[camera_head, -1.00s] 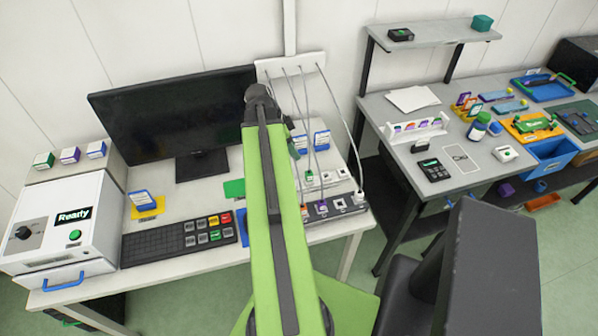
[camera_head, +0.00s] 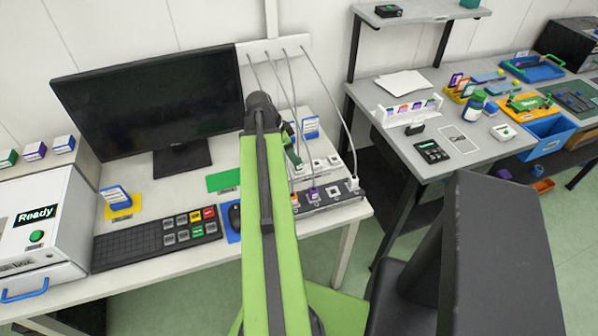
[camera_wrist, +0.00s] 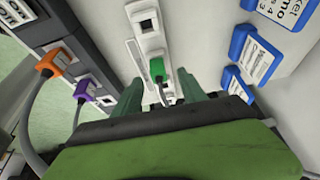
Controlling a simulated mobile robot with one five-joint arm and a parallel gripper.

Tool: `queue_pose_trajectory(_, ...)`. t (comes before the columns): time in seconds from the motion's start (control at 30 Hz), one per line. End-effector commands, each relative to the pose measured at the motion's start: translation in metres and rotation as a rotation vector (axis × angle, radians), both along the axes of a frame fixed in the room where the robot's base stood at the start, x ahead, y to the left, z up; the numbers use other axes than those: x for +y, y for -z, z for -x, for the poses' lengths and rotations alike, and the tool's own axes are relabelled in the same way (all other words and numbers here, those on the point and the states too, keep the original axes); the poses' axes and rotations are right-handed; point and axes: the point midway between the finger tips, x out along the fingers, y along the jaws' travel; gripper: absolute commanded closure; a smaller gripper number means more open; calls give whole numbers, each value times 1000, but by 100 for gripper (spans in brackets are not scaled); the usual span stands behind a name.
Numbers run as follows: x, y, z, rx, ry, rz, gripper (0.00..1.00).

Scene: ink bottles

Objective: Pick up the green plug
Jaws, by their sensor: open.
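The green plug (camera_wrist: 157,68) shows in the wrist view at a white socket strip (camera_wrist: 148,30), with its cable running toward me. I cannot tell how deeply it is seated. My gripper (camera_wrist: 160,80) is open, with one dark green finger on each side of the plug and visible gaps between. In the head view, my gripper (camera_head: 293,150) is partly hidden by my arm, above the right part of the white desk.
An orange plug (camera_wrist: 50,62) and a purple plug (camera_wrist: 84,92) sit in a dark strip left of my gripper. Blue-framed cards (camera_wrist: 250,55) stand to its right. Grey cables (camera_head: 330,95) hang from a wall panel. A monitor (camera_head: 150,95) stands at the left.

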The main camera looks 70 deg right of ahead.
Motion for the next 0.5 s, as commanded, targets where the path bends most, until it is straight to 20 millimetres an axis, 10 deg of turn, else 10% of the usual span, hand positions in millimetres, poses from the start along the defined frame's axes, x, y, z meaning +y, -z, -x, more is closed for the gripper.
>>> queue_pose_trajectory(0.5,-13,46,21,1,0,-1,51)
